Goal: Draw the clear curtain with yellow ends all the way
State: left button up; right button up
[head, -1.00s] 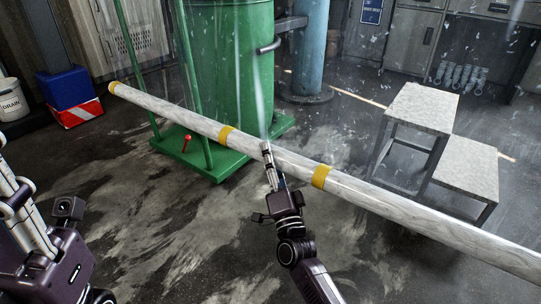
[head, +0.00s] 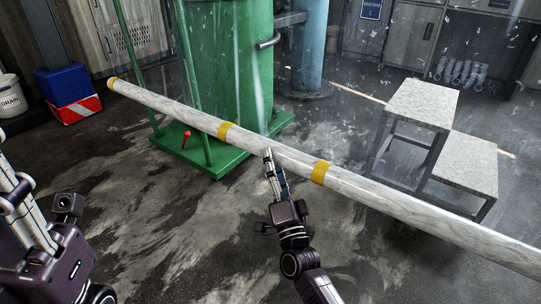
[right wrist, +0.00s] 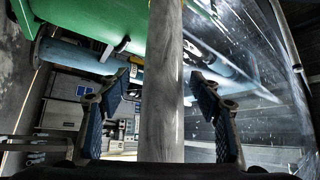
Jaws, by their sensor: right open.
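A long whitish marbled bar with yellow bands (head: 400,205) crosses the head view from upper left to lower right. A clear, speckled see-through sheet (head: 345,85) shows above and behind it; where it joins the bar is hard to tell. My right gripper (head: 269,158) is at the bar between two yellow bands. In the right wrist view, its blue-padded fingers (right wrist: 160,100) are open, one on each side of the grey bar (right wrist: 160,60), with gaps visible. The speckled sheet (right wrist: 265,60) is on the right there. My left gripper (head: 15,195) is at the left edge, partly cut off, away from the bar.
A green drum on a green wheeled base (head: 232,75) stands behind the bar. A grey two-step stool (head: 425,102) is at the right. A blue box (head: 62,85) and a white drain bucket (head: 10,98) are at the left. The stained floor in front is clear.

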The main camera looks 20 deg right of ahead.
jog(key=v, duration=0.9)
jog(key=shift+w, duration=0.1)
